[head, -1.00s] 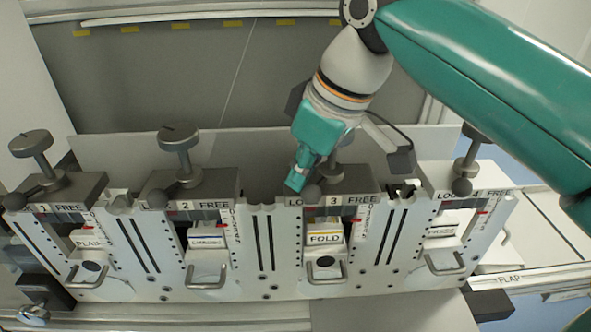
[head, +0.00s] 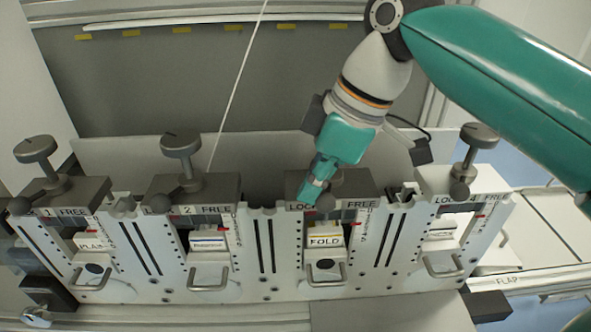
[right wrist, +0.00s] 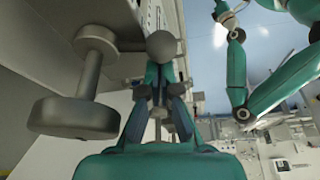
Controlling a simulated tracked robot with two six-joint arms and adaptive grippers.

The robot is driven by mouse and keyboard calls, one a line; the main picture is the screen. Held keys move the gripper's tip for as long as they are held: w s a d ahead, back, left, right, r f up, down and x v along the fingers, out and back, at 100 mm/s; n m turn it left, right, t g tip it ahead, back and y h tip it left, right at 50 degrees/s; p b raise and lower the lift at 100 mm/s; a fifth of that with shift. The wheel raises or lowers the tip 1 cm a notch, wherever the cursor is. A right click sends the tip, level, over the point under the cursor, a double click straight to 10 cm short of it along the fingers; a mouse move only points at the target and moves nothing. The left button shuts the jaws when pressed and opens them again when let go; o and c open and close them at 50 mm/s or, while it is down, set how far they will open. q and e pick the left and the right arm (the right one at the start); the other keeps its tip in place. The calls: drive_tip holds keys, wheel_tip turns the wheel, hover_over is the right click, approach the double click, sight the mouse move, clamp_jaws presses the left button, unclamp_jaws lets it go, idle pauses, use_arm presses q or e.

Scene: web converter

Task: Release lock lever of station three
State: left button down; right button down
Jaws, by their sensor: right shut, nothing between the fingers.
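Station three (head: 357,203) is the unit with the FOLD card, and its face reads LOCK on the left and FREE on the right. Its lock lever ends in a dark ball knob (head: 325,202), now between the two words, just right of LOCK. My right gripper (head: 311,195) is shut and empty, its fingertips close against the left side of the ball. In the right wrist view the ball (right wrist: 163,46) stands just beyond the shut fingertips (right wrist: 155,85). Contact is hard to tell. My left gripper does not show in the head view.
A round grey knob (right wrist: 75,118) stands close left of my right gripper in the wrist view. A FLAP strip (head: 510,281) lies at lower right.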

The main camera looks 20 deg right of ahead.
drive_tip(key=shift+s+d+r+n+g+p, duration=0.15)
drive_tip(key=shift+s+d+n+g+p, duration=0.2)
drive_tip(key=shift+n, duration=0.65)
drive_tip(key=shift+s+d+n+g+p, duration=0.25)
drive_tip(key=shift+s+d+n+p, duration=0.15)
drive_tip(key=shift+n, duration=0.5)
drive_tip(key=shift+s+d, duration=0.5)
drive_tip(key=shift+d, duration=0.35)
drive_tip(key=shift+s+d+p, duration=0.1)
drive_tip(key=shift+d+p, duration=0.2)
drive_tip(key=shift+d, duration=0.3)
wheel_tip(320, 180, up, 8)
drive_tip(key=p, duration=0.2)
hover_over(336, 203)
drive_tip(key=shift+s+d+r+p, duration=0.1)
drive_tip(key=shift+d+r+p, duration=0.15)
drive_tip(key=shift+r, duration=0.2)
drive_tip(key=shift+s+d+r+p, duration=0.1)
drive_tip(key=shift+d+r, duration=0.25)
drive_tip(key=shift+r, duration=0.1)
